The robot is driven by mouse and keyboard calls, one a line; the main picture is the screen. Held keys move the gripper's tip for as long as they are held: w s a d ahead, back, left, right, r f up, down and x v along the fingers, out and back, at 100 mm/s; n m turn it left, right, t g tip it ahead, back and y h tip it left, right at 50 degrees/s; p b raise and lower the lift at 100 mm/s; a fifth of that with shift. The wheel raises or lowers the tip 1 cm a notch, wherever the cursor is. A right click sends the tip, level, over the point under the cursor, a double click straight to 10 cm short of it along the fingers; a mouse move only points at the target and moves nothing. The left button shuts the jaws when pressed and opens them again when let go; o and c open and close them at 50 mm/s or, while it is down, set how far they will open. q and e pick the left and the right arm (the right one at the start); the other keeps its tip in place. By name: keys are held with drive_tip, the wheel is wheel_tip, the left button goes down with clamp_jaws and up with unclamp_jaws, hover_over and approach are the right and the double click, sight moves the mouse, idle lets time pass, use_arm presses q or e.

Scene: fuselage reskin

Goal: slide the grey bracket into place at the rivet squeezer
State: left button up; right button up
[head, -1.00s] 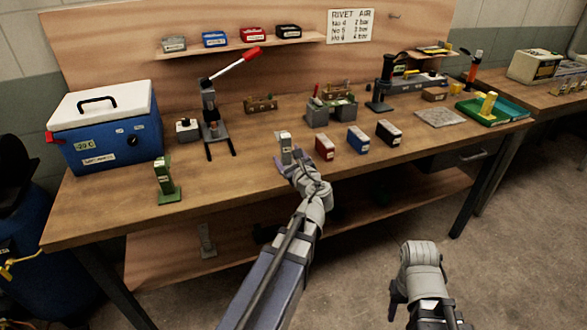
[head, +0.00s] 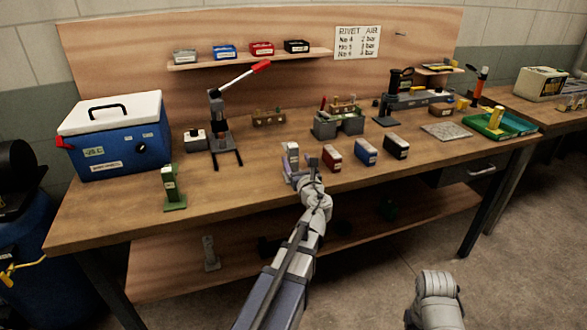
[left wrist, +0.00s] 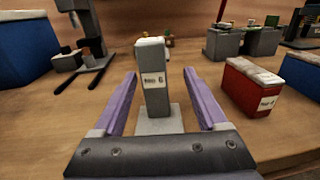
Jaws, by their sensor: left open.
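The grey bracket (head: 291,156), an upright block on a flat foot, stands near the front edge of the bench. In the left wrist view the bracket (left wrist: 154,82) carries a label that seems to read "No 6". My left gripper (head: 300,171) is open, with one purple finger on each side of the bracket; a gap shows on both sides in the left wrist view (left wrist: 160,76). The rivet squeezer (head: 219,125) looks to be the dark lever tool with a red-tipped handle and two rails, further back and left.
A green bracket (head: 172,188) stands to the left, before the blue cooler (head: 118,137). Red (head: 331,158), blue (head: 366,152) and black (head: 396,146) boxes stand close to the right of the gripper. Bench top between bracket and squeezer is clear.

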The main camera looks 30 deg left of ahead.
use_arm(q)
drive_tip(key=x, duration=0.5)
drive_tip(key=shift+s+a, duration=0.2)
drive_tip(key=shift+s, duration=0.05)
clamp_jaws()
idle(0.6)
